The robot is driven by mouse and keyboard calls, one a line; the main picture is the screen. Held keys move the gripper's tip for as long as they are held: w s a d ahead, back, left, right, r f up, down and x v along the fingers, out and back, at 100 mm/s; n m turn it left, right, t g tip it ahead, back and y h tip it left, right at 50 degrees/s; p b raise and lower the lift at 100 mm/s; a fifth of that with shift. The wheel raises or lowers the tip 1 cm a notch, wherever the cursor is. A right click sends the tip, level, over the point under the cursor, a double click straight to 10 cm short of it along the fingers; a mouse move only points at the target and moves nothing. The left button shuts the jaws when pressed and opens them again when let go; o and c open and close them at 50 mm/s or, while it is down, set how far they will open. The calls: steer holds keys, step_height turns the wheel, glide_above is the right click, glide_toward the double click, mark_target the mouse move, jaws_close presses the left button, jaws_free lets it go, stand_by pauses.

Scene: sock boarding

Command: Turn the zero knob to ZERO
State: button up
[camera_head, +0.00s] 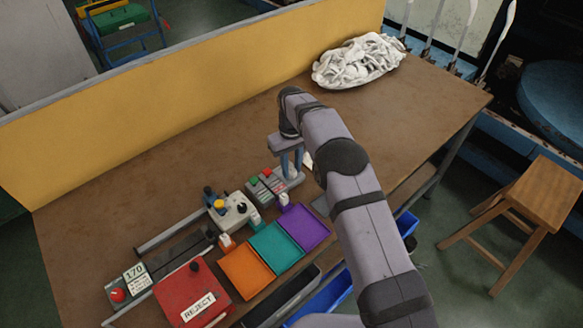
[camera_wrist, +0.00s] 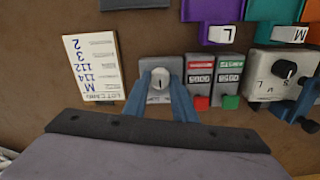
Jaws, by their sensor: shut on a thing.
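The zero knob (camera_wrist: 160,84) is a pale round cap with a dark pointer line, on a grey block in the wrist view. The line runs nearly straight up and down in the picture. My gripper (camera_wrist: 160,76) has its two blue fingers on either side of the knob, shut on it. In the head view my gripper (camera_head: 289,165) points down at the right end of the counter unit, and the knob is hidden there. Two counters (camera_wrist: 214,76) sit beside the knob, with a red and a green button. No ZERO mark is readable.
A lot card (camera_wrist: 90,68) lies left of the knob in the wrist view. A dial box (camera_head: 236,212), orange, teal and purple trays (camera_head: 304,226), and a red REJECT box (camera_head: 190,292) stand nearby. White socks (camera_head: 358,62) are piled at the back. The brown table (camera_head: 150,185) is clear behind.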

mark_target(292, 170)
steer(key=m, duration=0.4)
steer(key=shift+m, duration=0.3)
steer(key=m, duration=0.4)
steer(key=shift+r+m, duration=0.1)
steer(key=shift+m, duration=0.3)
steer(key=shift+w, duration=0.1)
steer(key=o, duration=1)
steer(key=shift+o, duration=0.2)
steer(key=shift+r+b, duration=1.05)
steer(key=shift+r, duration=2.6)
steer(key=shift+d, duration=0.1)
